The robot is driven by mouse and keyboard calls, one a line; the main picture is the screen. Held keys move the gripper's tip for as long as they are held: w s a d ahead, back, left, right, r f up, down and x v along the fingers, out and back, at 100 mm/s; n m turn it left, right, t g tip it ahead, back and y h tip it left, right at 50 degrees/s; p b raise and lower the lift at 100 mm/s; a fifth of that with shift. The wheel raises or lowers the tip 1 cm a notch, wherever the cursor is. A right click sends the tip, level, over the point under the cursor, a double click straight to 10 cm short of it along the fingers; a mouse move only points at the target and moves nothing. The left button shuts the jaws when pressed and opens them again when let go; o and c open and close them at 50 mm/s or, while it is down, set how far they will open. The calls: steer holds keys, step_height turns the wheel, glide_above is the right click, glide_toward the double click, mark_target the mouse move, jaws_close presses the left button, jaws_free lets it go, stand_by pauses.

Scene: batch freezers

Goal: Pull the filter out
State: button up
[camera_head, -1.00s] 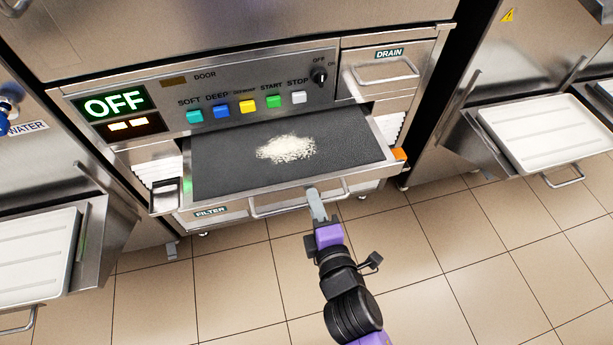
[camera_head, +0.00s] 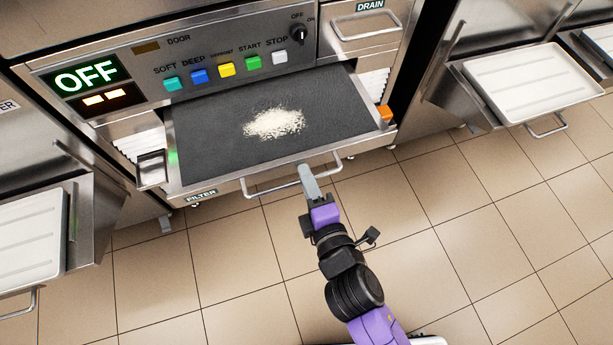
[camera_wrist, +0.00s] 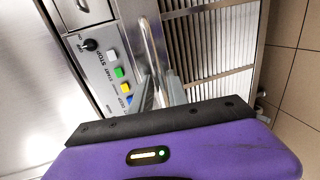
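The filter drawer (camera_head: 185,193) of the middle freezer stands pulled out, with a FILTER label (camera_head: 200,197) at its front left. Its dark top surface (camera_head: 215,145) carries a patch of white powder (camera_head: 274,124). A bar-shaped metal handle (camera_head: 262,190) runs along its front. My gripper (camera_head: 306,176) reaches up from below, its grey fingers at the middle of this handle. In the wrist view, the handle (camera_wrist: 152,42) runs down to my grey fingers (camera_wrist: 165,90) and looks held between them; the purple gripper body hides part of the view.
The control panel reads OFF (camera_head: 86,77), with coloured buttons and a knob (camera_head: 299,34). A DRAIN drawer (camera_head: 365,24) is shut at upper right. White trays stand out at the left (camera_head: 32,235) and right (camera_head: 533,80). The tiled floor (camera_head: 460,230) in front is clear.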

steer(key=v, duration=0.8)
stand_by(0.5)
